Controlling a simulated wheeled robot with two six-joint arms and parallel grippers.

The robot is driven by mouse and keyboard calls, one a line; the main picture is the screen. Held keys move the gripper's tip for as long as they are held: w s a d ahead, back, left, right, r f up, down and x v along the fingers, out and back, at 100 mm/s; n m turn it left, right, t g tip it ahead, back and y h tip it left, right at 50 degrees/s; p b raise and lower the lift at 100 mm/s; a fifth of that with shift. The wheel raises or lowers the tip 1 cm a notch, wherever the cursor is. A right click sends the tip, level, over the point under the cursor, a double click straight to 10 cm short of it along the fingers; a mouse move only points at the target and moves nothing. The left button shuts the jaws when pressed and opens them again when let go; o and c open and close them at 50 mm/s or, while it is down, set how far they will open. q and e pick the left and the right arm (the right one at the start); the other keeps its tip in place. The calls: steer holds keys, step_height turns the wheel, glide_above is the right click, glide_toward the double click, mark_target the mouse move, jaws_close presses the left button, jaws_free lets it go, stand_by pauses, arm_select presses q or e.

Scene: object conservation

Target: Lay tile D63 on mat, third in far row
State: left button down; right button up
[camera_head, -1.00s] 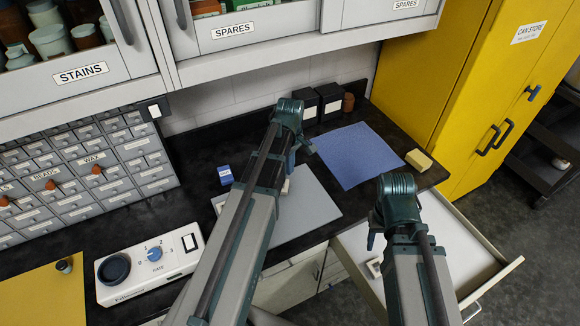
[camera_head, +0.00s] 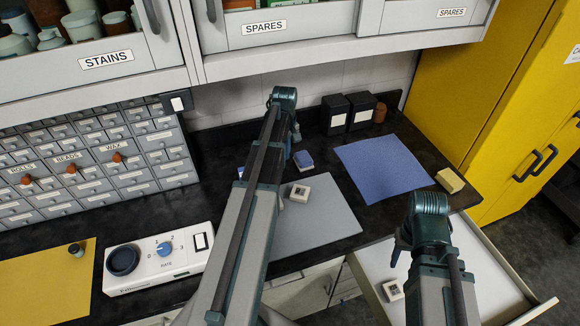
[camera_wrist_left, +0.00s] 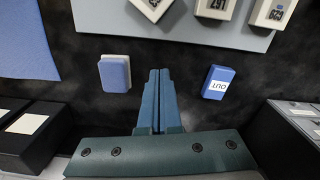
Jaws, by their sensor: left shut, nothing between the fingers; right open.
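A grey mat (camera_head: 325,222) lies on the black bench. A white tile (camera_head: 299,193) with a dark label lies on it, partly beside my left arm. The left wrist view shows three tiles at the mat's edge: one cut off (camera_wrist_left: 152,5), a middle one (camera_wrist_left: 214,8) and an outer one (camera_wrist_left: 271,12); I cannot read D63 for certain on any. Another white tile (camera_head: 393,290) lies in the open drawer, its label too small to read. My left gripper (camera_wrist_left: 160,75) is shut and empty beyond the mat's far edge. My right gripper (camera_head: 400,252) is open above the drawer.
A blue-and-white block (camera_head: 303,159) and a blue OUT block (camera_wrist_left: 218,82) flank my left fingers. A blue sheet (camera_head: 385,165), yellow block (camera_head: 450,180) and black boxes (camera_head: 348,112) stand to the right. A white RATE device (camera_head: 160,257) stands left. The open drawer (camera_head: 480,285) juts out in front.

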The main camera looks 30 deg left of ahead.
mark_target(295, 185)
arm_select(q)
step_height(295, 185, down, 11)
steer(key=b, duration=1)
steer(key=shift+r, duration=0.15)
steer(key=d, duration=0.1)
steer(key=s+d, duration=0.1)
steer(key=d+r, duration=0.1)
steer(key=shift+s+p, duration=0.3)
steer(key=shift+s+d, duration=0.15)
steer(key=shift+d, duration=0.15)
steer(key=shift+s+d, duration=0.6)
steer(key=shift+d, duration=0.3)
steer(key=shift+w, duration=0.1)
steer(key=shift+a, duration=0.1)
